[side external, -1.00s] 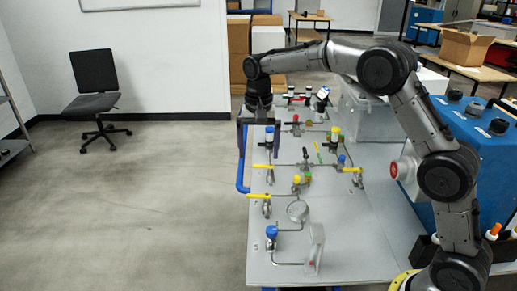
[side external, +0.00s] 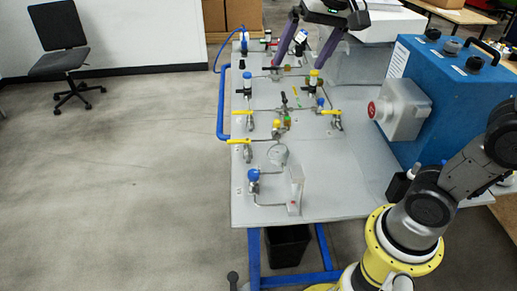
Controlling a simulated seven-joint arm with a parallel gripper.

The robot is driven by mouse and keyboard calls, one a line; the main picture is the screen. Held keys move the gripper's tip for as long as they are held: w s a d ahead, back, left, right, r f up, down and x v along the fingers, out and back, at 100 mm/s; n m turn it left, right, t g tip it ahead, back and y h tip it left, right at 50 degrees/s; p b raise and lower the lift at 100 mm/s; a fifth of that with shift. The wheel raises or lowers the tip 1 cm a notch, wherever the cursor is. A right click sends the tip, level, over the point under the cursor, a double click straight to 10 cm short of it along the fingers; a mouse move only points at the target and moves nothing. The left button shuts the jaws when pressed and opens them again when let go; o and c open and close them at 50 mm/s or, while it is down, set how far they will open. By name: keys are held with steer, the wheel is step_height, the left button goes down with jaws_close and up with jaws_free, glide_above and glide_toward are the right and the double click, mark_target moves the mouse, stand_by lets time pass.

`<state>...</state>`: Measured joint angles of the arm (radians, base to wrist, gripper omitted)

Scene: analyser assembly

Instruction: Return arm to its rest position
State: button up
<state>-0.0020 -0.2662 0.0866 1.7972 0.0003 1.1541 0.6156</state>
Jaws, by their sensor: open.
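My gripper (side external: 300,66) is at the top of the side external view, above the far part of the grey analyser panel (side external: 345,190). Its two long dark purple fingers point down and are spread wide apart, with nothing held between them. Small fittings of the panel show behind and between the fingers; whether a fingertip touches any of them I cannot tell. My arm's upper links are cut off by the picture's edge. My yellow-ringed base stands at the lower right.
The panel carries yellow-handled valves (side external: 238,142), a round gauge (side external: 278,155) and a blue-capped regulator (side external: 253,180). A blue box (side external: 450,95) with a red-buttoned grey housing (side external: 400,108) stands on the right. A black chair (side external: 62,60) stands far left; the floor between is clear.

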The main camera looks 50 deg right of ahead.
steer(key=s+f+n+t, duration=0.1)
steer(key=s+f+n, duration=0.6)
steer(key=s, duration=0.8)
step_height(320, 180, down, 3)
steer(key=shift+s+f, duration=0.15)
steer(key=shift+s, duration=0.05)
stand_by(0.5)
